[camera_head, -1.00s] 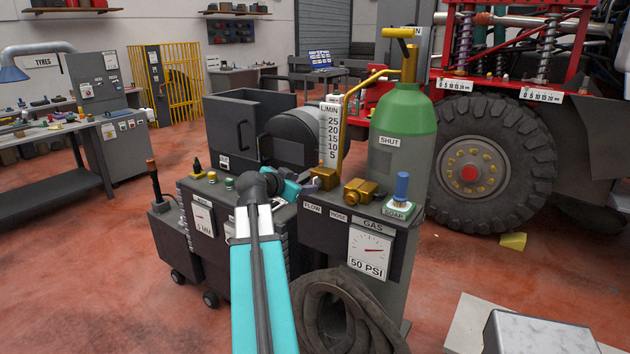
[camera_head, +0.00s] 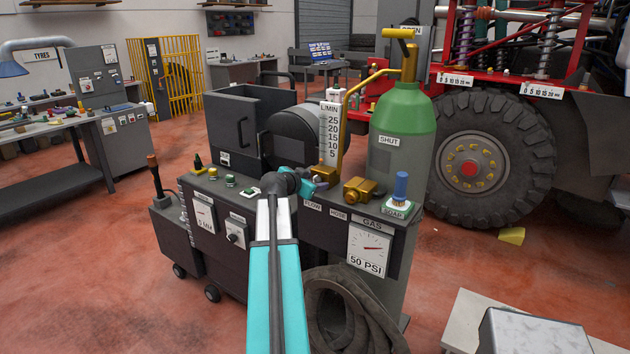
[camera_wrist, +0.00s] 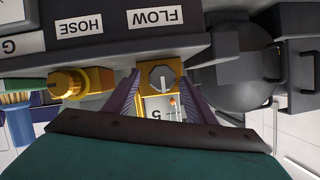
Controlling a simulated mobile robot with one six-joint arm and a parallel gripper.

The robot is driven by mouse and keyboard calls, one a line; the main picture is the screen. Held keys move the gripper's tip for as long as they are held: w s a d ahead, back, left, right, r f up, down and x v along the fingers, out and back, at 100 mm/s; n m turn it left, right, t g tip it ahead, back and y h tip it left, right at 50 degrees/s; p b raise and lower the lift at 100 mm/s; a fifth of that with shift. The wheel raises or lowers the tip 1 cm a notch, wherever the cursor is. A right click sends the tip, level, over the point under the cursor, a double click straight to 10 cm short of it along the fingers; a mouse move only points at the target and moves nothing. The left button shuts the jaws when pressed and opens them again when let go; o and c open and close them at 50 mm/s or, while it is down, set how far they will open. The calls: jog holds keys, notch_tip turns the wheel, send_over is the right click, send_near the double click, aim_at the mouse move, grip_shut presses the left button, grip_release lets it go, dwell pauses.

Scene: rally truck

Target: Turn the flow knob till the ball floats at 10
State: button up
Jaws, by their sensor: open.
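The flow meter's scale plate (camera_head: 331,135) stands on the gas cabinet, marked L/MIN, 5 to 25. My gripper (camera_wrist: 162,82) is open, with one purple finger on each side of the knob; contact cannot be told. A small orange-red ball (camera_wrist: 172,101) shows near the 5 mark, seemingly a little below it. In the head view my gripper (camera_head: 318,184) is at the meter's base and hides the knob; the ball is not discernible there.
A brass hose fitting (camera_head: 358,190) and blue-topped soap pot (camera_head: 401,188) stand right of the meter. The green gas cylinder (camera_head: 404,125) is behind. A black drum machine (camera_head: 295,135) stands at the left. A coiled hose (camera_head: 345,310) hangs in front.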

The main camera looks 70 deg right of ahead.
jog(key=c, duration=1)
jog(key=shift+s+d, duration=0.1)
jog(key=shift+d, duration=0.3)
jog(key=shift+c, duration=0.2)
jog(key=shift+a, duration=0.35)
jog(key=shift+f, duration=0.1)
jog(key=shift+f+b, duration=0.1)
jog(key=shift+b, duration=0.25)
